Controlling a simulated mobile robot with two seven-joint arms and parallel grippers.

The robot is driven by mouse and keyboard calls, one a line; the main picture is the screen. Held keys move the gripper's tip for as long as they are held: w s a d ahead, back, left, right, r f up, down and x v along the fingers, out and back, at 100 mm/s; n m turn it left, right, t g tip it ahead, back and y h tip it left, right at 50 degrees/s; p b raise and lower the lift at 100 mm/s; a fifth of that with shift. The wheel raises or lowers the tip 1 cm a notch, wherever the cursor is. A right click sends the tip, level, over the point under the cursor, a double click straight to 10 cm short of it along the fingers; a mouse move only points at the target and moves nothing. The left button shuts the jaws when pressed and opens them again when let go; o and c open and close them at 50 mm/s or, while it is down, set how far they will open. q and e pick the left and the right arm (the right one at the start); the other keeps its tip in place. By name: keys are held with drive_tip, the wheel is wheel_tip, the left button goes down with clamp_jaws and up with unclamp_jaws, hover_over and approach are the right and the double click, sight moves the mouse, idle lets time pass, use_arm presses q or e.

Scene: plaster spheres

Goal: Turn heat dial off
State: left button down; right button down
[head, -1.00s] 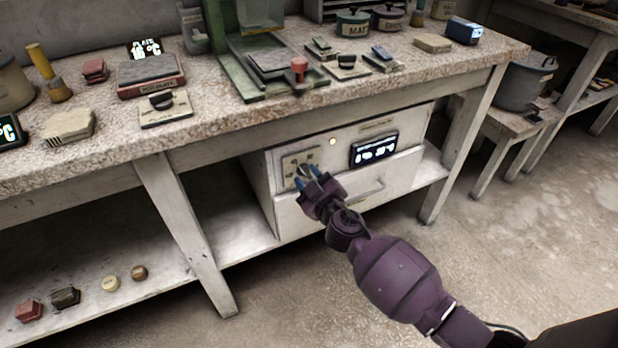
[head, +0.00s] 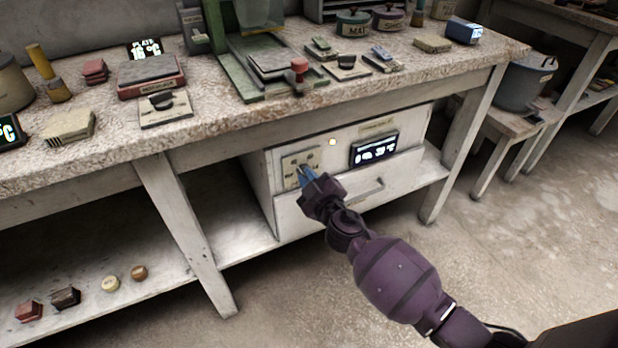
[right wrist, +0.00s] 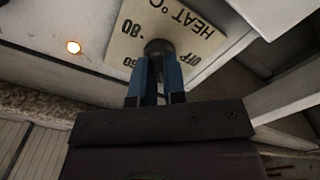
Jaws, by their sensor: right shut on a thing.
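The heat dial's plate (head: 290,166) is on the front of a white cabinet (head: 290,215) under the workbench. In the right wrist view the plate (right wrist: 190,14) reads "HEAT °C", "OFF" and several numbers, upside down. The dark dial knob (right wrist: 158,47) sits at its middle. My right gripper (head: 306,174) is at the plate, its blue fingers shut on the knob; the fingers (right wrist: 158,62) also show in the right wrist view. The fingers hide part of the knob, so its pointer setting cannot be read. My left gripper is not in view.
A lit orange lamp (head: 332,142) and a digital display (head: 374,149) are right of the dial. A drawer handle (head: 368,190) is below. The bench top (head: 215,110) overhangs the cabinet, with a bench leg (head: 190,235) to the left. Floor in front is clear.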

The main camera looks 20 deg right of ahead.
use_arm(q)
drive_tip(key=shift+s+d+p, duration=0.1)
drive_tip(key=shift+p, duration=0.25)
use_arm(e)
drive_tip(key=n, duration=1.2)
drive_tip(key=shift+n, duration=0.3)
drive_tip(key=shift+f, duration=0.1)
drive_tip(key=c, duration=1.2)
unclamp_jaws()
drive_tip(key=shift+s, duration=0.15)
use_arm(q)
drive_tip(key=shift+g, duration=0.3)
use_arm(e)
drive_tip(key=shift+s+d, duration=0.2)
drive_tip(key=shift+s, duration=5.1)
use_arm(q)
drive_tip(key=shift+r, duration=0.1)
